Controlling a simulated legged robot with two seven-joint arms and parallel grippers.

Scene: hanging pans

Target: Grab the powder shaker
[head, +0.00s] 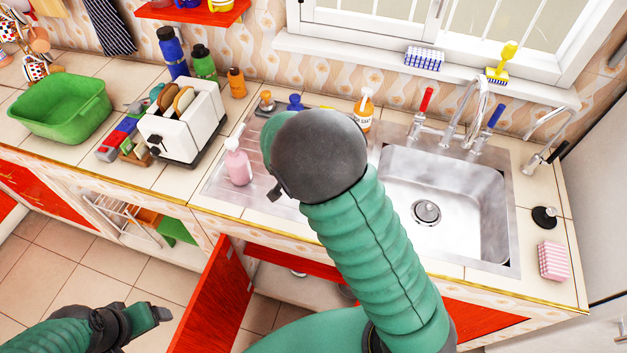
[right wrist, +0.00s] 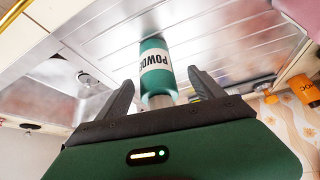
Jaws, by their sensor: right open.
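The powder shaker (right wrist: 156,72) is a green cylinder with a white label reading "POWD" in the right wrist view. It stands on the ribbed metal drainboard (right wrist: 225,55). My right gripper (right wrist: 161,90) is open, with one finger on each side of the shaker's near end; I cannot tell whether either finger touches it. In the head view my dark right wrist hides the shaker and most of that gripper. My left gripper (head: 148,314) is low at the left, over the floor and away from the counter; its opening is unclear.
A pink soap bottle (head: 238,163) stands left of my right wrist, and an orange bottle (head: 363,110) behind it. The sink basin (head: 450,205) is to the right. A toaster (head: 182,125) and green tub (head: 62,105) are farther left. A red cabinet door (head: 212,300) stands open below.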

